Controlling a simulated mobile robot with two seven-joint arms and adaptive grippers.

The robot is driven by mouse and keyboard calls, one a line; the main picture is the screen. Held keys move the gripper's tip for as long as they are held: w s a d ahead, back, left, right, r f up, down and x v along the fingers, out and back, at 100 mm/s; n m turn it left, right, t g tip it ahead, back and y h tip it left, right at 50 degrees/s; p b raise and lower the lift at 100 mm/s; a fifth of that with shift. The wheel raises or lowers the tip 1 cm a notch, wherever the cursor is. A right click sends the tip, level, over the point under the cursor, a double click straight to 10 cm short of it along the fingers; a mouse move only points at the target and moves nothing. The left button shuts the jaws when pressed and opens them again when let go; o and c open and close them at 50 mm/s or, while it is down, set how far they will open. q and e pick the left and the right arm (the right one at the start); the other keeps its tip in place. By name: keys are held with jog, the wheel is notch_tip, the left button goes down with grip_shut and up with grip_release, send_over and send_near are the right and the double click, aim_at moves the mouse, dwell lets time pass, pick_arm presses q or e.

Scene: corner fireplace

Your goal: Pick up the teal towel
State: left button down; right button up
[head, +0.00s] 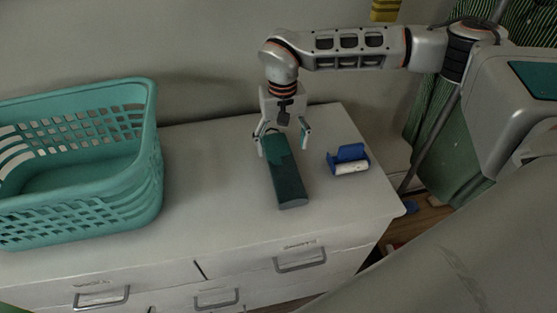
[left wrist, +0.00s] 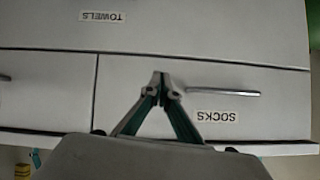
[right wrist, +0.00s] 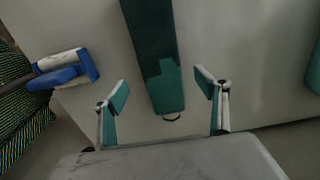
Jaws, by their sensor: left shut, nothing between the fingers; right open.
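The teal towel (head: 288,185) is a long, narrow, dark teal bundle lying on the white dresser top. In the right wrist view the towel (right wrist: 152,45) runs between the fingers, with a lighter teal patch and a small dark loop at its near end. My right gripper (head: 284,147) points down over the towel's far end. It is open, with one finger on each side; the right wrist view shows gaps between the fingers (right wrist: 163,82) and the towel. My left gripper (left wrist: 161,76) is shut and empty before the drawer fronts; it is outside the head view.
A teal laundry basket (head: 150,165) stands on the dresser (head: 222,190) at the left. A blue and white roller-like object (head: 348,158) lies right of the towel. The wall is close behind. Drawers labelled TOWELS (left wrist: 102,17) and SOCKS (left wrist: 217,117) have projecting handles.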

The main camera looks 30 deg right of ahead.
aim_at(280, 157)
jog(key=shift+s+f, duration=0.15)
jog(key=shift+f, duration=0.35)
jog(key=shift+w+f, duration=0.2)
jog(key=shift+f, duration=0.7)
jog(key=shift+w+f, duration=0.2)
jog(key=shift+f, duration=0.7)
jog(key=shift+w+f, duration=0.2)
jog(key=shift+f, duration=0.7)
jog(key=c, duration=1.3)
